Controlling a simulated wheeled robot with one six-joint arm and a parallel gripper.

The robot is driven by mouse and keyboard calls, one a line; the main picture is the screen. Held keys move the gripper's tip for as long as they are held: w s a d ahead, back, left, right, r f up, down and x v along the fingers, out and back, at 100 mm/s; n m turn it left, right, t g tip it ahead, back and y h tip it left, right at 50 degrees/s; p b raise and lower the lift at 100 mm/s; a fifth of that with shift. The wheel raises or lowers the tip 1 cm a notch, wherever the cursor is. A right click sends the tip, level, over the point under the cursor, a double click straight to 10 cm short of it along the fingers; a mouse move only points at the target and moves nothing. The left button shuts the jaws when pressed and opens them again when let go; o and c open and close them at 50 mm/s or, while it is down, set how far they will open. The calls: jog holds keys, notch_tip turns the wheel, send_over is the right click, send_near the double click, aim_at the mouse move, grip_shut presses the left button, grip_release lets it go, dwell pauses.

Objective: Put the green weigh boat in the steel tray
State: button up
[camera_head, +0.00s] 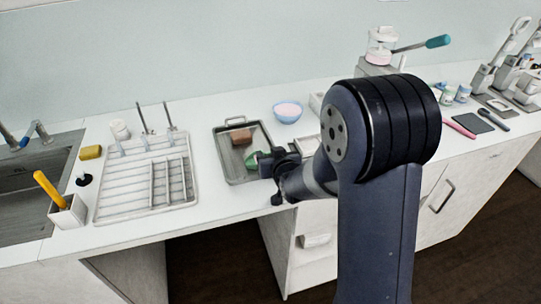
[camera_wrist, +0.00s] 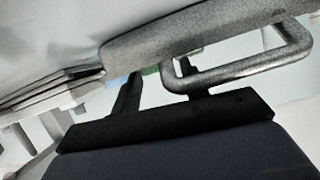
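The green weigh boat (camera_head: 253,160) shows at the end of my gripper (camera_head: 266,162), over the right side of the steel tray (camera_head: 228,172). It looks tilted. I cannot tell whether it touches the tray floor. In the wrist view, the two dark fingers of my gripper (camera_wrist: 155,85) stand apart, with a sliver of the green boat (camera_wrist: 150,70) between their tips. A grey metal rim and handle (camera_wrist: 240,75), seemingly the tray's, hide the fingertips' surroundings. Whether the fingers press on the boat is not visible.
A brown block (camera_head: 241,136) lies in the tray's far part. A white drying rack (camera_head: 120,190) is left of the tray, with bare counter between. The sink (camera_head: 30,200) is far left.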

jog(key=shift+o, duration=0.5)
jog(key=shift+s+d+f, duration=0.1)
jog(key=shift+f, duration=0.15)
jog(key=shift+r+p, duration=0.85)
jog(key=shift+p, duration=0.3)
jog(key=b+v, duration=0.1)
jog(key=v, duration=1)
jog(key=shift+s+d+b, duration=0.15)
jog(key=shift+s+b, duration=0.2)
jog(key=shift+w, duration=0.15)
jog(key=x, duration=1.2)
jog(key=shift+f, duration=0.3)
jog(key=shift+f+b, duration=0.25)
jog(key=shift+b, duration=0.05)
